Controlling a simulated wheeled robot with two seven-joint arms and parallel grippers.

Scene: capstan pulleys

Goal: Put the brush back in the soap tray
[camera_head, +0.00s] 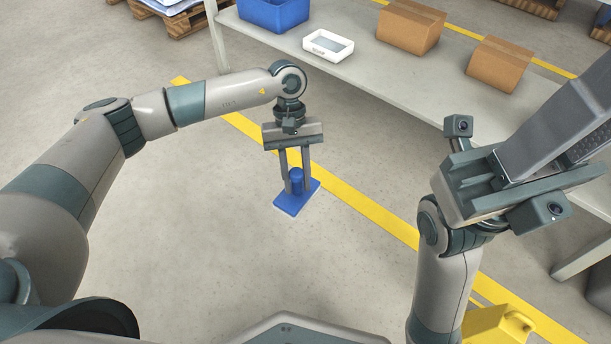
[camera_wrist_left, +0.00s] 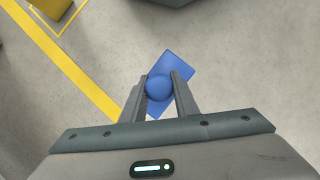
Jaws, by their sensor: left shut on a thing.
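The brush (camera_head: 297,200) is blue, with a flat rectangular block at the bottom and a round upright handle. My left gripper (camera_head: 296,190) is shut on the handle and points straight down, with the block below its fingers. The left wrist view shows the round top of the brush handle (camera_wrist_left: 159,88) between the two fingers. The soap tray (camera_head: 328,46) is a white shallow tray with a grey-blue inside, on the table behind and to the right of the brush. My right gripper (camera_head: 590,110) is at the right, partly cut off by the picture edge; its opening is unclear.
The grey table (camera_head: 400,75) also holds a blue bin (camera_head: 273,14) and two cardboard boxes (camera_head: 411,27) (camera_head: 500,64). A yellow floor line (camera_head: 350,200) passes behind the brush. A yellow object (camera_head: 497,326) stands low at the right. The floor around the brush is clear.

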